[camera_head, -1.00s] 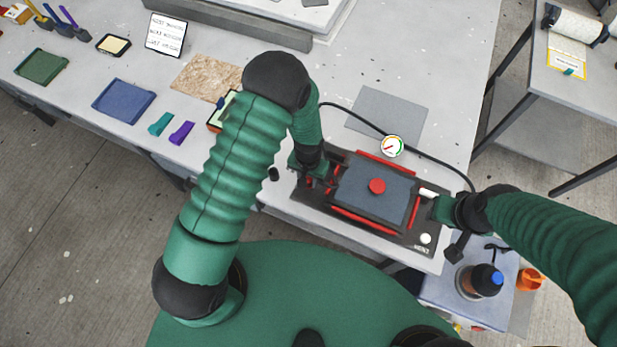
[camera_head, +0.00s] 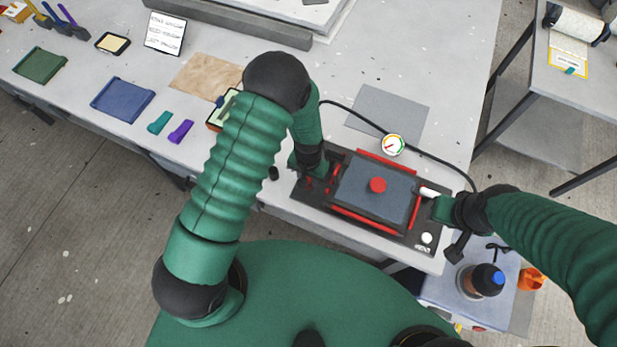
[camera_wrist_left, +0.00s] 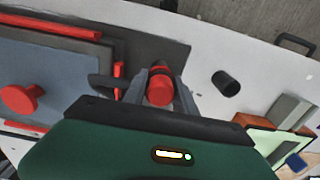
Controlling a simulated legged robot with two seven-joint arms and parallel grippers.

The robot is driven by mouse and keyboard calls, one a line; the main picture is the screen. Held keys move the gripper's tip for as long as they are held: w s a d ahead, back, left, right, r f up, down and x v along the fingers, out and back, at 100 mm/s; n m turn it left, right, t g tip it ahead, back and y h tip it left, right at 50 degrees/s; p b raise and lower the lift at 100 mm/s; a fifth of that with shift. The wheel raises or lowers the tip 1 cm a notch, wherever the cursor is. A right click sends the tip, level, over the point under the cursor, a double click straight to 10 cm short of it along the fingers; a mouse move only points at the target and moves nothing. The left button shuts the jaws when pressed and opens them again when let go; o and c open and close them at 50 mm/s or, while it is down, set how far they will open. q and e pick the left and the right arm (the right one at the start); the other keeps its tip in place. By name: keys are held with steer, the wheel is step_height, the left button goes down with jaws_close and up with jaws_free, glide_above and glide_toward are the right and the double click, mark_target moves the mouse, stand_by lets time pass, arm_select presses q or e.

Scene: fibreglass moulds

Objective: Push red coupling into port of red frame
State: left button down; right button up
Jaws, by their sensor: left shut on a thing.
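The red coupling (camera_wrist_left: 160,91) is between the two grey fingers of my left gripper (camera_wrist_left: 160,85), which is shut on it. In the head view my left gripper (camera_head: 314,181) is low over the left end of the black base, and my wrist partly hides the coupling. The red frame (camera_head: 362,221) surrounds a blue-grey plate with a round red knob (camera_head: 377,185). In the left wrist view a red bar of the frame (camera_wrist_left: 119,80) is just left of the fingers. I cannot make out the port. My right gripper (camera_head: 438,206) is at the base's right end, beside a white cylinder (camera_head: 429,192).
A dial gauge (camera_head: 393,145) and a black hose are behind the base (camera_head: 425,250). A small black cylinder (camera_wrist_left: 226,83) stands near my left gripper. Trays and small parts lie at the left of the table. A bottle (camera_head: 482,281) stands at lower right.

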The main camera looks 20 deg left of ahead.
arm_select(q)
steer(key=c, duration=0.9)
jaws_free()
step_height(320, 180, up, 17)
steer(key=shift+w+f+b, duration=0.1)
steer(key=shift+f+b, duration=0.05)
steer(key=shift+b, duration=1.05)
steer(key=shift+s+a+f+n+t+b, duration=0.15)
steer(key=shift+s+a+f+t+b, duration=0.25)
steer(key=shift+s+a+b, duration=0.65)
steer(key=shift+s+a+f+n+t+b, duration=0.25)
steer(key=shift+s+a+t+b, duration=0.3)
steer(key=shift+s+b, duration=1.05)
steer(key=shift+s+a+f+n+t+b, duration=0.1)
steer(key=shift+s+a+f+t+b, duration=0.25)
steer(key=shift+s+a+b, duration=0.95)
